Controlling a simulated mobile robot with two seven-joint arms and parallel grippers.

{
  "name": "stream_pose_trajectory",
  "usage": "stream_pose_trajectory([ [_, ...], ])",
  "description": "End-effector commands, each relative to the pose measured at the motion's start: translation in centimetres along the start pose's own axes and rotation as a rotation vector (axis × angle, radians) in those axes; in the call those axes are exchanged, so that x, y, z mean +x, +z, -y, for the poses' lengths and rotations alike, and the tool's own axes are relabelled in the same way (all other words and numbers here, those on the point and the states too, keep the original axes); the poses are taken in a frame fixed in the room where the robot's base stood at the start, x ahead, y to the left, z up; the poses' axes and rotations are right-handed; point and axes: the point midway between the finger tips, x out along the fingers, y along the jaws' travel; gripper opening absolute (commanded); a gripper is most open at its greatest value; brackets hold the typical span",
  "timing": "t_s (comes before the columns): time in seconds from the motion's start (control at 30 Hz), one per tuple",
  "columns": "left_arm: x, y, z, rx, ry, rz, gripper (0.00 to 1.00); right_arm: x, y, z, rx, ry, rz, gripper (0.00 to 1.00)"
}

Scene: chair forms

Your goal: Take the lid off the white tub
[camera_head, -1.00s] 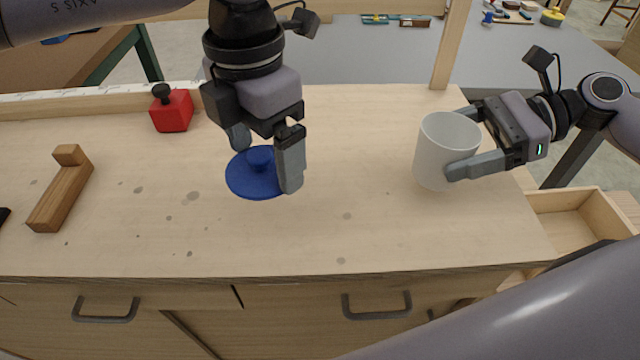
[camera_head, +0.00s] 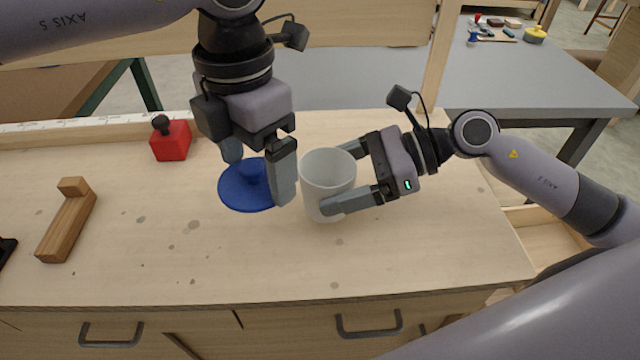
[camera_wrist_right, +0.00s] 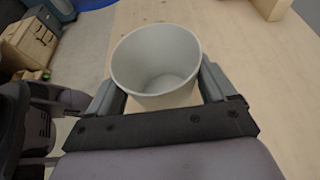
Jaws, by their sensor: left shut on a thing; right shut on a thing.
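The white tub (camera_head: 327,178) is upright and open at the top, right of the lid in the head view. My right gripper (camera_head: 340,180) is shut on its sides. The right wrist view shows the tub (camera_wrist_right: 152,65) between the two fingers, with nothing seen inside. The blue round lid (camera_head: 238,194) is apart from the tub, at or just above the tabletop; I cannot tell which. My left gripper (camera_head: 257,170) comes from above and is shut on the lid's knob, which the fingers partly hide. Its right finger is close to the tub's rim.
A red block with a black knob (camera_head: 171,141) stands at the back left of the wooden workbench (camera_head: 150,255). A wooden L-shaped piece (camera_head: 66,225) lies at the left. The bench's front middle is clear. An open drawer (camera_head: 540,250) is at the right.

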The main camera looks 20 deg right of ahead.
Motion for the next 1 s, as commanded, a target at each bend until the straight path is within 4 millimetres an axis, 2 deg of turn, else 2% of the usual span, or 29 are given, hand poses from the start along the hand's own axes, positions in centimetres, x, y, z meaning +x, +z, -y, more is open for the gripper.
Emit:
stream_pose_trajectory([
  [0.03,-0.6,0.0,0.0,0.0,0.0,0.0,0.54,0.7,0.7,0.0,-0.001,0.001,0.005,0.3],
  [0.23,-0.9,0.0,0.0,0.0,0.0,0.0,0.54,2.4,1.0,0.0,0.0,-0.001,0.001,0.3],
  [0.5,-1.2,0.0,0.0,0.0,0.0,0.0,0.54,3.6,-2.0,0.0,0.004,-0.001,0.0,0.3],
  [0.93,-0.6,0.0,0.0,0.0,0.0,0.0,0.54,3.9,-2.8,0.0,0.0,-0.001,0.0,0.3],
  [0.97,-0.8,0.0,0.0,0.0,0.0,0.0,0.54,3.8,-2.6,0.0,0.0,-0.001,0.0,0.94],
  [1.0,-0.9,0.0,0.0,0.0,0.0,0.0,0.54,3.8,-2.6,0.0,0.0,-0.001,0.0,1.0],
])
